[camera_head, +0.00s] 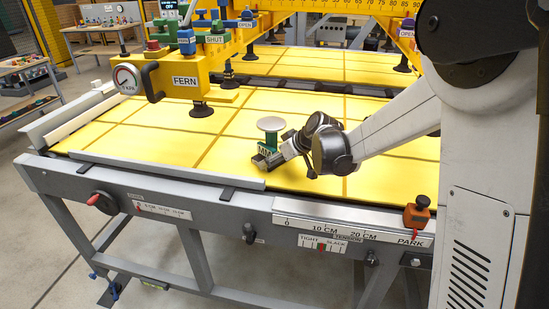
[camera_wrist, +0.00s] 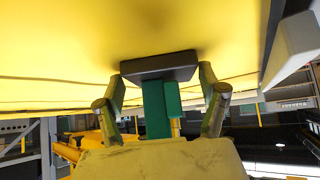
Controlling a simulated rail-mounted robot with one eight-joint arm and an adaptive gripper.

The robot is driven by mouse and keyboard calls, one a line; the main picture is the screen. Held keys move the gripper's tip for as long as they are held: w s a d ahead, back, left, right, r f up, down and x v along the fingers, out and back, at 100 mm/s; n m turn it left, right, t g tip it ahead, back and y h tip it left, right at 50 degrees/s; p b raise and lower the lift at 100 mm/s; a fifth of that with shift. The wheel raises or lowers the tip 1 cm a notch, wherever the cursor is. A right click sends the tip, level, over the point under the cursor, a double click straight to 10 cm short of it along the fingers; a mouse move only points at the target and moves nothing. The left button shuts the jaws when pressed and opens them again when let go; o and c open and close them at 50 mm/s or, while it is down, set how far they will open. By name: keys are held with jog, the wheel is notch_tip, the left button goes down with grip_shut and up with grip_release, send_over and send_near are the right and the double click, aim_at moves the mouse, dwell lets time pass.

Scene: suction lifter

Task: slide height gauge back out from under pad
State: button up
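The height gauge has a green body (camera_head: 272,144) marked with letters and a pale round disc (camera_head: 270,124) on top. It stands upright on the yellow surface in the head view, clear of and to the right of the nearest black suction pad (camera_head: 202,110). In the wrist view its green post (camera_wrist: 157,108) meets a dark block (camera_wrist: 158,68) against the yellow surface. My gripper (camera_head: 265,160) is low at the gauge's near side. In the wrist view, my gripper's fingers (camera_wrist: 162,88) are spread on either side of the dark block; finger contact is not clear.
The yellow lifter beam (camera_head: 185,82) marked FERN carries the pad at the left. A front rail with a centimetre scale (camera_head: 345,219) and an orange PARK block (camera_head: 417,212) edges the table. The yellow surface between gauge and pad is clear.

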jog(key=shift+o, duration=1.4)
jog(key=shift+r, duration=0.1)
jog(key=v, duration=0.7)
jog(key=shift+s+d, duration=0.1)
jog(key=shift+r, duration=0.1)
jog(key=shift+s, duration=0.1)
